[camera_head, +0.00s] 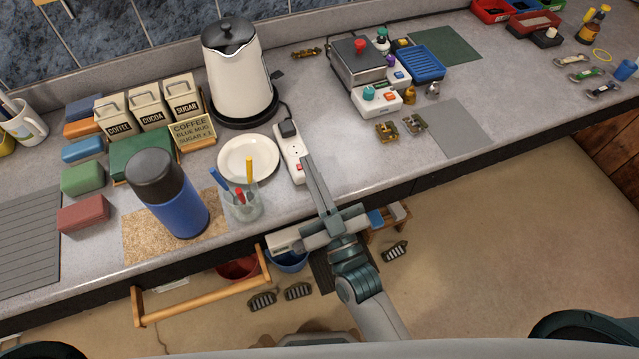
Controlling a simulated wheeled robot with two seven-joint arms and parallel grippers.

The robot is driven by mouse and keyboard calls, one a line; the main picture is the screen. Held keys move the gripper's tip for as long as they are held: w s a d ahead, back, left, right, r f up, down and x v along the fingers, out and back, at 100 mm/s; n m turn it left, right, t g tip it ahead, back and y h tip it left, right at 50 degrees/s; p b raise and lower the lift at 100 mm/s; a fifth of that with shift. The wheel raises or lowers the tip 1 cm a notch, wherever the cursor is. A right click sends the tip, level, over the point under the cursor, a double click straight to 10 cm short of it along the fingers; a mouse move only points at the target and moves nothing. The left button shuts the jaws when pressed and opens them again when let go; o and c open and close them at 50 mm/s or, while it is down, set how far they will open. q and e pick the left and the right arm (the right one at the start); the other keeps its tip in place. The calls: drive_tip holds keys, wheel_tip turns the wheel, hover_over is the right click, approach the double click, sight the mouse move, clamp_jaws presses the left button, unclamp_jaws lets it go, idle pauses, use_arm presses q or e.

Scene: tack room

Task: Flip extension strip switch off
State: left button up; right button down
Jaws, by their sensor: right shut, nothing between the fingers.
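The white extension strip (292,149) lies on the counter in front of the kettle. A black plug (287,129) sits in its far end. Its red switch (300,168) shows near the close end. My right gripper (308,160) is shut and empty. It reaches in from the front edge, with its fingertips at the right side of the strip, close to the switch. I cannot tell whether they touch it. The switch's position is too small to read. My left gripper is not in view.
A white kettle (237,75) stands behind the strip. A white plate (248,158), a glass of pens (243,206) and a blue flask (181,211) stand to the left. A small device with coloured knobs (376,101) is to the right. Bare counter lies right of the strip.

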drive_tip(key=shift+p+x, duration=0.3)
drive_tip(key=shift+x, duration=0.7)
wheel_tip(320, 180, down, 2)
drive_tip(key=shift+d+f+p, duration=0.1)
drive_tip(key=shift+p, duration=0.2)
drive_tip(key=shift+d+f, duration=0.15)
drive_tip(key=shift+f, duration=0.75)
drive_tip(key=shift+w, duration=0.1)
